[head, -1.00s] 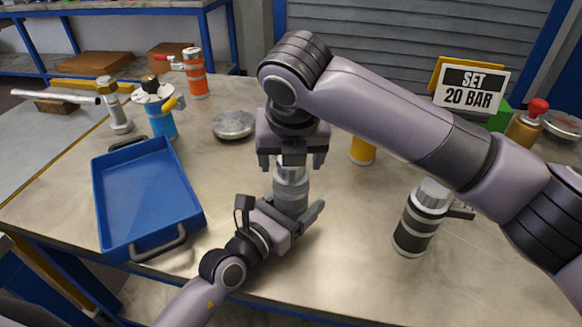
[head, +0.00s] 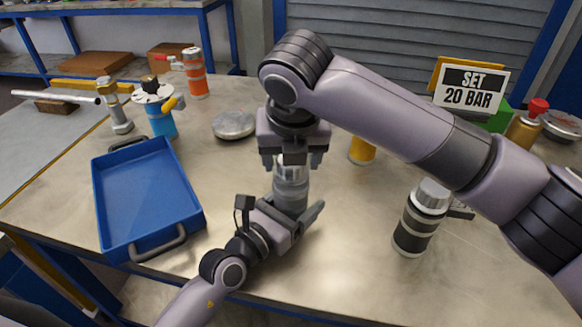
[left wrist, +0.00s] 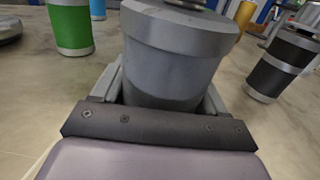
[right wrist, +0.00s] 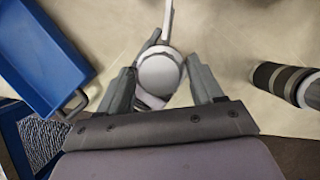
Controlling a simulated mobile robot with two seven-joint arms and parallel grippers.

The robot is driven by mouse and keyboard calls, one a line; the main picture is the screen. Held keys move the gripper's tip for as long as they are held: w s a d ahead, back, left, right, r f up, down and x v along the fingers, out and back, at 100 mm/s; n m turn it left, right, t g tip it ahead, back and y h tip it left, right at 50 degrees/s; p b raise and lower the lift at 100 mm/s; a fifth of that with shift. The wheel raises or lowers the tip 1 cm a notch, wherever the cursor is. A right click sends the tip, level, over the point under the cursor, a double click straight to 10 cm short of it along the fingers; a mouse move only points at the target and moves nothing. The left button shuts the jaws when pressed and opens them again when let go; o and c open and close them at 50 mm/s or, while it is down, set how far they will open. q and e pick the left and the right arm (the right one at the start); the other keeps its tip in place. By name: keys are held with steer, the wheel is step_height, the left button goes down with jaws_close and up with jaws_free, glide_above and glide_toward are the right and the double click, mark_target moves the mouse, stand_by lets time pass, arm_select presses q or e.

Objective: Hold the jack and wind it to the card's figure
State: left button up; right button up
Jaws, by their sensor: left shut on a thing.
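The jack (head: 290,190) is a grey cylinder standing upright on the bench near the middle. My left gripper (head: 300,222) is shut around its lower body, and the left wrist view shows the grey body (left wrist: 175,65) between the fingers. My right gripper (head: 292,160) points down over the jack's top. In the right wrist view, the round pale top (right wrist: 158,75) lies between the spread fingers (right wrist: 162,90), with gaps beside it. The card (head: 472,88) at the back right reads "SET 20 BAR". No reading on the jack is visible.
A blue tray (head: 148,195) lies to the left. A black-banded cylinder (head: 415,225) stands to the right. A yellow cylinder (head: 362,150), a grey disc (head: 233,125), a blue vessel (head: 158,112) and an orange cylinder (head: 195,75) stand behind. The front right bench is clear.

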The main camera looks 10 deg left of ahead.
steer(key=shift+r, duration=0.1)
steer(key=shift+a+v, duration=0.15)
steer(key=shift+v, duration=1.3)
steer(key=shift+a+v, duration=0.15)
steer(key=shift+v, duration=1.35)
steer(key=shift+s, duration=0.15)
steer(key=shift+r, duration=0.2)
step_height(320, 180, up, 11)
glide_above(288, 185)
steer(key=s+d, duration=0.1)
steer(key=s, duration=0.3)
steer(key=shift+s+d+f, duration=0.15)
steer(key=shift+f, duration=0.05)
arm_select(q)
steer(key=o, duration=1.7)
